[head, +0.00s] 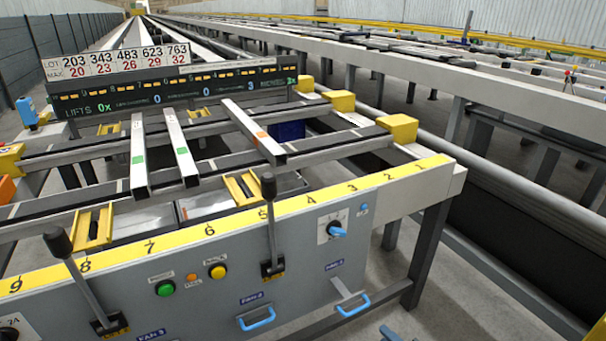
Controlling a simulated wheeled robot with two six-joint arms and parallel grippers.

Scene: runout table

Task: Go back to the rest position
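Neither of my grippers shows in the head view, and no arm of mine can be made out. The runout table (110,292) stands in front of me, with a grey front panel and a yellow numbered strip (300,203) along its top edge. Three long bars lie across its rails: one with a green mark at the left (139,180), another with a green mark beside it (180,150), and one with an orange mark further right (250,130).
Two black-knobbed levers, left (88,285) and middle (271,225), rise from the panel. It also carries a green button (165,289), a yellow button (218,271), a blue knob (337,229) and blue handles (257,319). A display board (180,88) stands behind. Floor (450,290) shows at the right.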

